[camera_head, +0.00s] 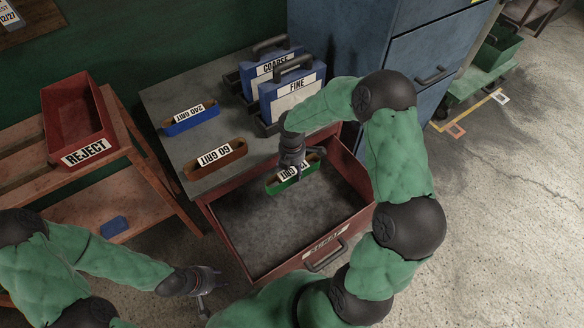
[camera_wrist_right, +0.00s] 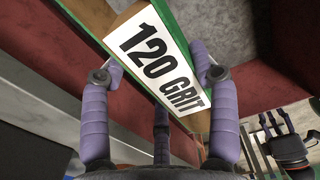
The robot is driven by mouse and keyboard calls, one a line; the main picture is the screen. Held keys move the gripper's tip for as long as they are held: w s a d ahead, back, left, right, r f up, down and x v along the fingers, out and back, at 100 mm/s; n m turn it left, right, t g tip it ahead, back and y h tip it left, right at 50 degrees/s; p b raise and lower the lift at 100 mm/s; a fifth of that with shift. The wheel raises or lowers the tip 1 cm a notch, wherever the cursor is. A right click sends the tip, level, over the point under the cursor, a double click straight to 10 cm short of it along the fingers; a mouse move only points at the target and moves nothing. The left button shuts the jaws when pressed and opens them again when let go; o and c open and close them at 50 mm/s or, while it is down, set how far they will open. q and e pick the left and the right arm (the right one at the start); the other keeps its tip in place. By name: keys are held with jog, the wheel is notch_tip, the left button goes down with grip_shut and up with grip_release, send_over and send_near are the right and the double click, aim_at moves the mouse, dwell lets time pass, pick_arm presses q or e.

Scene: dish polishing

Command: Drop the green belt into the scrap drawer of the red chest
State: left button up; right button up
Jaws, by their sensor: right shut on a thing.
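The green belt (camera_head: 283,187), labelled 120 GRIT, is in my right gripper (camera_head: 299,172), over the back part of the open drawer. In the right wrist view the fingers are shut on both sides of the green belt (camera_wrist_right: 193,118). The red chest's drawer (camera_head: 222,240) is pulled out, with a label on its front and a bare dark floor. Its label is hard to read. The belt appears above the drawer floor; its exact height is unclear. My left gripper (camera_head: 212,283) is open and empty, low outside the drawer's left front; it also shows in the right wrist view (camera_wrist_right: 278,128).
A blue belt (camera_head: 190,120) and a brown 60 GRIT belt (camera_head: 216,158) lie on the chest's grey top (camera_head: 168,92). Blue COARSE (camera_head: 262,68) and FINE (camera_head: 291,96) holders stand behind. A red REJECT bin (camera_head: 74,115) is on the left shelf.

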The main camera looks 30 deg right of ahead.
jog(key=o, duration=1.4)
jog(key=shift+c, duration=0.2)
jog(key=shift+r, duration=0.1)
notch_tip(320, 180, up, 12)
